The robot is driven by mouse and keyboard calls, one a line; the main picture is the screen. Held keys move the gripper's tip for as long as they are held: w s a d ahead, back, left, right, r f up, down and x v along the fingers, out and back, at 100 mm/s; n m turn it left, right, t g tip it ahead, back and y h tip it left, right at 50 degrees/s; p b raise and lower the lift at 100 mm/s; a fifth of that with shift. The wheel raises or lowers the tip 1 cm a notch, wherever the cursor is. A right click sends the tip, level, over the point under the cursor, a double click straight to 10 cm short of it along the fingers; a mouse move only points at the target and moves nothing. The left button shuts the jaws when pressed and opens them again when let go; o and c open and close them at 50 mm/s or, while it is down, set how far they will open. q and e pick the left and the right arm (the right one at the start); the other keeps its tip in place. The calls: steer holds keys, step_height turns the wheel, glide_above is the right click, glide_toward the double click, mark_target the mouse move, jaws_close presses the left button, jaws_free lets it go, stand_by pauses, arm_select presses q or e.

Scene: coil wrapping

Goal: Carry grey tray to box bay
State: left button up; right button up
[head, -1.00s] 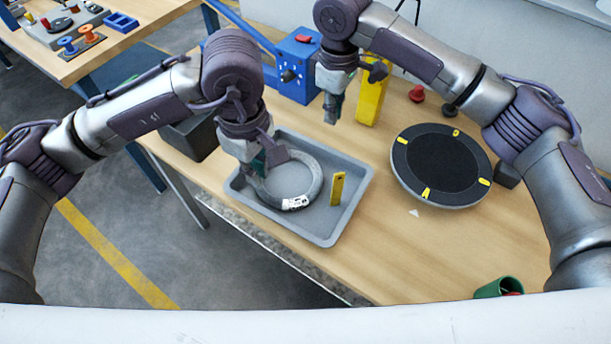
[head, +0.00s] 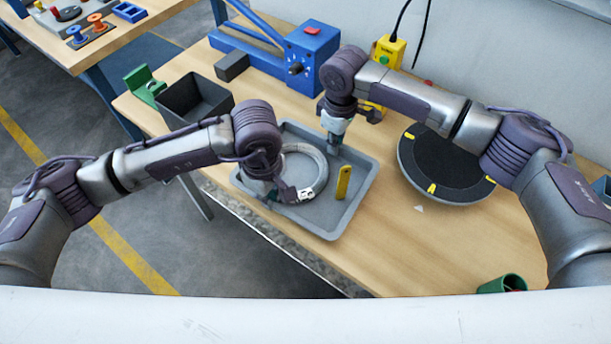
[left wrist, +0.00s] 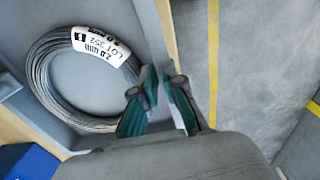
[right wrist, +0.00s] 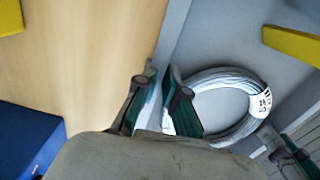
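The grey tray (head: 355,194) is on the wooden table near its front edge. A grey wire coil (head: 318,160) with a white label lies in it, beside an upright yellow piece (head: 343,182). My left gripper (head: 273,196) is at the tray's near-left wall; in the left wrist view its fingers (left wrist: 162,82) straddle that wall with a narrow gap. My right gripper (head: 335,145) is low at the tray's back wall; in the right wrist view its fingers (right wrist: 161,80) straddle the rim closely. Whether the pads press on the walls is not clear.
A dark open bin (head: 195,100) and a green fixture (head: 143,84) stand left of the tray. A blue machine (head: 310,60) and a yellow control box (head: 388,52) are behind. A round black turntable (head: 445,165) is to the right. Bare table lies in front of it.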

arm_select(q)
steer(key=shift+f, duration=0.65)
arm_select(e)
steer(key=shift+f, duration=0.7)
arm_select(q)
steer(key=shift+c, duration=0.3)
arm_select(e)
steer(key=shift+c, duration=0.3)
arm_select(q)
jaws_close()
arm_select(e)
jaws_close()
arm_select(q)
steer(key=shift+r, duration=0.15)
arm_select(e)
steer(key=shift+r, duration=0.2)
